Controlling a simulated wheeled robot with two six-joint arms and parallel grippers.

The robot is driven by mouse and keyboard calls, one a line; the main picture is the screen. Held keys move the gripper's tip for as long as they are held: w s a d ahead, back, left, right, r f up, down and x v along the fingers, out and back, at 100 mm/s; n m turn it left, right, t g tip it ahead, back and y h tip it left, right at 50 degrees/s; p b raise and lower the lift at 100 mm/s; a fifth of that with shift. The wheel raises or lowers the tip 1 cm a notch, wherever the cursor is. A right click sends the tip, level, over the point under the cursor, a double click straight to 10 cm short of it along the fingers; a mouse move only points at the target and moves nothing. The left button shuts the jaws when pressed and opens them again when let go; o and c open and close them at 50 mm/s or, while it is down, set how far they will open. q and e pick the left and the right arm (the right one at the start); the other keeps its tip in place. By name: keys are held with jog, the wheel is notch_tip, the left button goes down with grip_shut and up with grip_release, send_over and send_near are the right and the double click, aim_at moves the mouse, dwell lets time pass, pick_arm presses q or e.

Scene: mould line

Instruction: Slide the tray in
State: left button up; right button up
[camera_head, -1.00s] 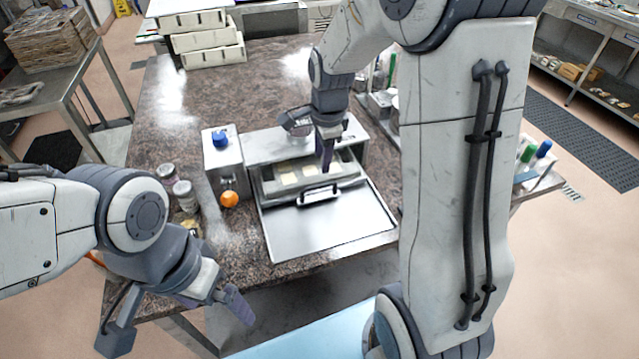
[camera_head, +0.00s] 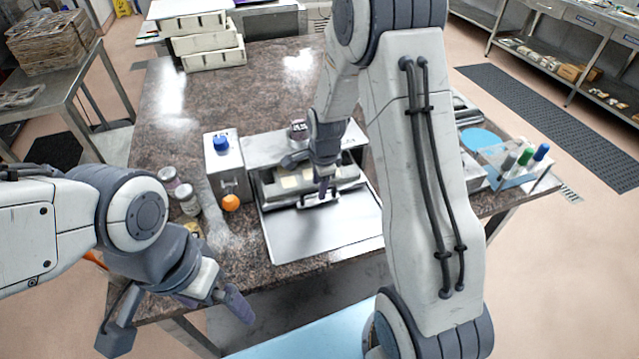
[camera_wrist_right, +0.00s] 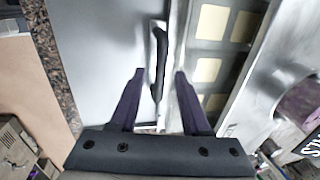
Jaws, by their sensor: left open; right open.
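The dark tray (camera_head: 268,190) holds several pale cream pieces and lies partly under the hood of a metal machine (camera_head: 262,150), at the back of a flat metal plate (camera_head: 300,233). Its front handle (camera_head: 306,204) faces me. My right gripper (camera_head: 322,194) is open and points down at the handle. In the right wrist view, the dark handle (camera_wrist_right: 161,65) lies between the two spread fingers (camera_wrist_right: 160,75), with gaps visible on both sides. The tray's pale pieces show at the right there (camera_wrist_right: 208,70). My left gripper (camera_head: 238,303) is open, empty, low at the counter's front edge.
A metal box with a blue knob (camera_head: 221,144) and an orange ball (camera_head: 231,203) stand left of the plate. Jars (camera_head: 187,199) stand further left. White stacked boxes (camera_head: 208,42) are at the back. Bottles (camera_head: 525,156) stand at the right.

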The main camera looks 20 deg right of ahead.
grip_shut()
dwell(1.3)
